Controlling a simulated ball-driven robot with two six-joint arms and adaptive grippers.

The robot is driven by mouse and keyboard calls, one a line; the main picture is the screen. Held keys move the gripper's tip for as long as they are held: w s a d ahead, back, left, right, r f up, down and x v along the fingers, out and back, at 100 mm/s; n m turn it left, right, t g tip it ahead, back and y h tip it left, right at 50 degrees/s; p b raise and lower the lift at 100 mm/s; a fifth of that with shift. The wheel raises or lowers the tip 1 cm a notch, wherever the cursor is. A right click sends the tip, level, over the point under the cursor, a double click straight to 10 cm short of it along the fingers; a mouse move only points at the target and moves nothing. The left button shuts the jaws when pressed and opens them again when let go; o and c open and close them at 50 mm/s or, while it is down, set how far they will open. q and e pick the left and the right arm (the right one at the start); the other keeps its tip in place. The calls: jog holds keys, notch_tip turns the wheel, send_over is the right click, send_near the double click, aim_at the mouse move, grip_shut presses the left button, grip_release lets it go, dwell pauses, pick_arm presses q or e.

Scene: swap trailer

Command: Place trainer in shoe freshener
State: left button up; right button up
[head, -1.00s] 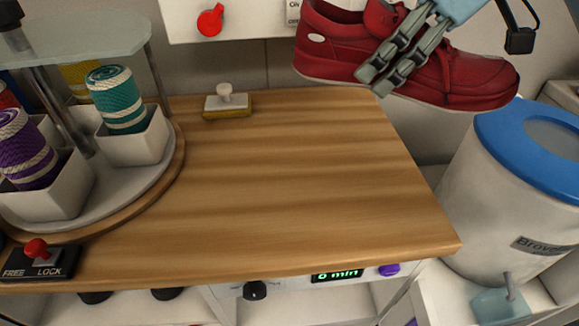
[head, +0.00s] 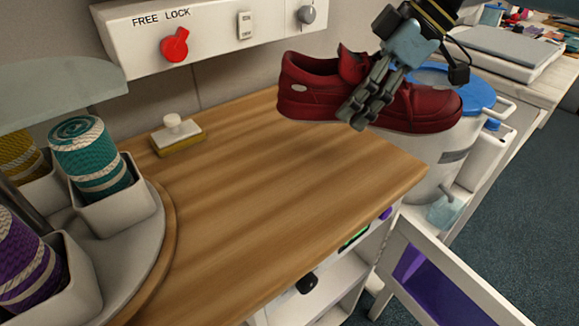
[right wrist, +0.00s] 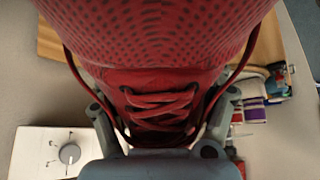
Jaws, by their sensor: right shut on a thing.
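The red trainer (head: 310,95) hangs above the right back part of the wooden counter, sole down, toe to the right. My right gripper (head: 362,105) is shut on its upper near the laces, with fingers over the near side. In the right wrist view the trainer (right wrist: 150,40) and its laces fill the middle between the fingers. An open white-framed door with a purple panel (head: 432,285) stands below the counter at the lower right. It may belong to the shoe freshener; its inside is hidden. My left gripper is not in view.
A round rack with thread spools (head: 90,155) stands at the left. A bin with a blue lid (head: 475,90) stands behind the trainer. The middle of the counter (head: 260,190) is clear.

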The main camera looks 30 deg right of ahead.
jog(key=b, duration=0.2)
send_over(277, 168)
jog(key=s+d, duration=0.1)
jog(key=f, duration=0.6)
jog(key=shift+s+d, duration=0.2)
notch_tip(277, 168, down, 4)
jog(key=shift+f+b, duration=0.1)
jog(key=shift+b, duration=0.5)
jog(key=o, duration=1.4)
